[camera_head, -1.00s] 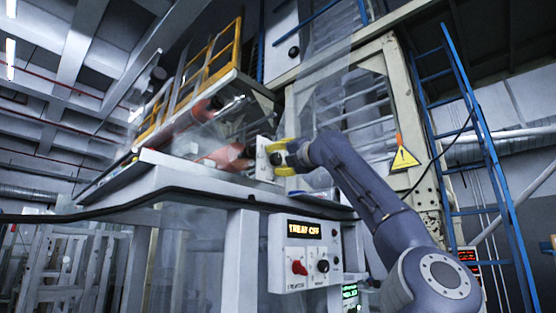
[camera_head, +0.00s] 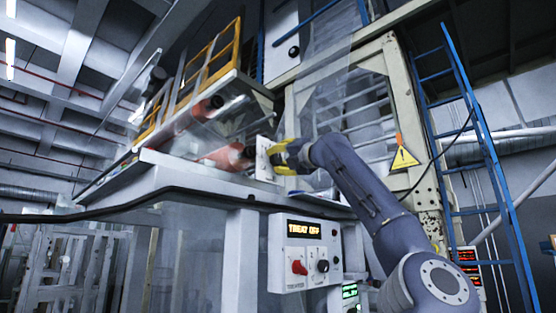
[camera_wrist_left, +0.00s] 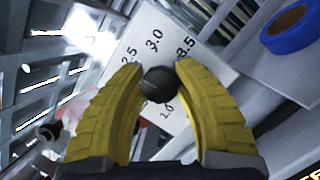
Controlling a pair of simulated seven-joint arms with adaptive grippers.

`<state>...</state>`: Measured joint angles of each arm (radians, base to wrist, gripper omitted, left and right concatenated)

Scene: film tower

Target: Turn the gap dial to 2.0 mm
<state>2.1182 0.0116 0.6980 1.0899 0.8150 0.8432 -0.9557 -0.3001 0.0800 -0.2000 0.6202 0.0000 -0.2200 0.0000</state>
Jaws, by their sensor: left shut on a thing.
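The gap dial (camera_wrist_left: 159,85) is a round black knob on a white scale plate (camera_wrist_left: 150,22). The plate shows 2.5, 3.0, 3.5 and 1.0; the 2.0 mark is hidden, and I cannot make out a pointer on the knob. My left gripper (camera_wrist_left: 158,68) has its two yellow fingers on either side of the knob and is shut on it. In the head view the left gripper (camera_head: 280,156) is at the white plate (camera_head: 263,158) on the machine's end, with the knob hidden by the fingers. My right gripper is not in view.
A control box (camera_head: 304,252) reading "TREAT OFF" sits below the gripper. Red rollers (camera_head: 226,157) lie left of the plate. A yellow warning triangle (camera_head: 404,158) and a blue ladder (camera_head: 484,160) stand to the right. A blue ring (camera_wrist_left: 290,25) is near the plate.

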